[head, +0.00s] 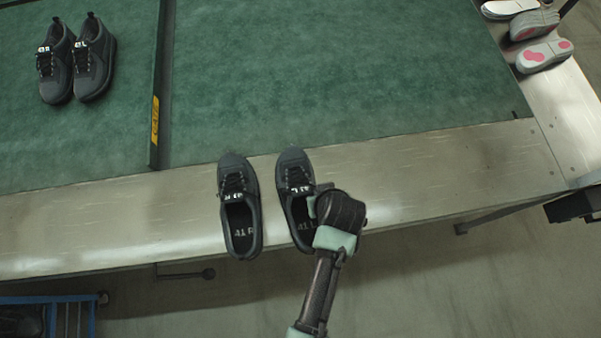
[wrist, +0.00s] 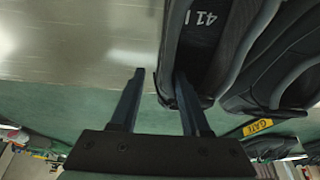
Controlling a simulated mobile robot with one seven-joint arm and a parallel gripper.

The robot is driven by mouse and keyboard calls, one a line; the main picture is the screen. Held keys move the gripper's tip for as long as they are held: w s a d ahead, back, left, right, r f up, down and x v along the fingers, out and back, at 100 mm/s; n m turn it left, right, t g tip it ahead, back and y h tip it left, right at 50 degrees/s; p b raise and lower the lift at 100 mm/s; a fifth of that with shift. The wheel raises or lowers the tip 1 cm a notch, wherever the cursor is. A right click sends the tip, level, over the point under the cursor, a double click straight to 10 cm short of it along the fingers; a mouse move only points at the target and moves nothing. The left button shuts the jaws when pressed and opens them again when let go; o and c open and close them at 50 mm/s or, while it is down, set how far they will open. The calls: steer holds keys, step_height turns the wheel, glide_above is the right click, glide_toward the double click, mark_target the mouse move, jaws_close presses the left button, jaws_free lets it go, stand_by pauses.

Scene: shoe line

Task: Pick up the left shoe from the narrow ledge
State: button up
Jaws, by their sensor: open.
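A pair of dark grey shoes stands side by side on the metal ledge (head: 420,185) in the head view, toes toward the green belt. The left shoe (head: 294,172) is the right-hand one in the picture, with an L on its tag; the right shoe (head: 233,180) is to its left. My gripper (head: 318,197) is at the left shoe's right side, over its opening. In the wrist view my gripper (wrist: 160,76) is open, with the left shoe's side wall (wrist: 168,60) between its fingers. One finger is outside the shoe and the other overlaps its opening. Contact cannot be told.
Another pair of dark shoes (head: 76,62) stands on the green belt (head: 330,70) at the far left. A dark divider with a yellow GATE label (head: 155,120) crosses the belt. Pale shoes (head: 540,54) lie at the top right. The ledge's right part is bare.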

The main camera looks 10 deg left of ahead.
steer(key=shift+x, duration=2.3)
steer(key=shift+s+f, duration=0.1)
steer(key=shift+s, duration=0.05)
jaws_close()
